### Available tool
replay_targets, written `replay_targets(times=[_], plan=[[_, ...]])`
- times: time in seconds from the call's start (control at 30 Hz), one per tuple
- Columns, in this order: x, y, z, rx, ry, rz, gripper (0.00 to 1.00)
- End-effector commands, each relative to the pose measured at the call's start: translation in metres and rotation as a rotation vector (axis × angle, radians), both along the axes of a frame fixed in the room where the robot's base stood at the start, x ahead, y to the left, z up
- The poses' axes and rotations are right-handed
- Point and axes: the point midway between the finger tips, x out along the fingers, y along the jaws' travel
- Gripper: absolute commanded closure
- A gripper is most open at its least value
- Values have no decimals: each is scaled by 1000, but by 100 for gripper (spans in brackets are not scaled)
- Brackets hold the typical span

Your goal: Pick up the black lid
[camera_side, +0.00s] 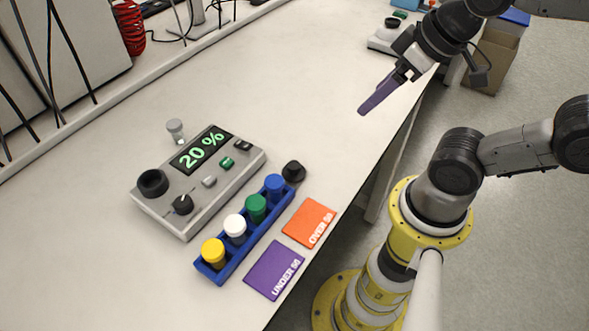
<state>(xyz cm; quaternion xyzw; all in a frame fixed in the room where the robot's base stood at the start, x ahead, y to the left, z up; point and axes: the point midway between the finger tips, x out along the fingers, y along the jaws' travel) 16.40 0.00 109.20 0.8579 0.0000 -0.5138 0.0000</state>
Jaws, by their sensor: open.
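The black lid (293,172) rests on the table just beyond the far end of the blue rack, close to the blue-capped vial. My gripper (364,110) is above the table's right part, up and to the right of the lid and well apart from it. Its purple fingers point down and to the left. It is open, with nothing seen between the fingers. The fingers overlap in this view, so the gap between them is hidden.
A blue rack (225,271) holds vials with yellow, white, green (256,203) and blue caps. A grey reactor box (186,224) reads 20 %. A grey-capped vial (176,130) stands behind it. Orange (309,222) and purple (273,270) cards lie near the table's edge. The table's middle is clear.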

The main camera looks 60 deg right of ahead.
Motion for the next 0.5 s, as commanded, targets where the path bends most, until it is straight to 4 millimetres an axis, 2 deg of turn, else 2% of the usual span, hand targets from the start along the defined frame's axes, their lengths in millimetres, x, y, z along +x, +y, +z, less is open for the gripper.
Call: replay_targets(times=[0.33, 0.5], plan=[[0, 0, 0, 10, 0, -19, 22], [0, 0, 2, 112, -1, -209, 22]])
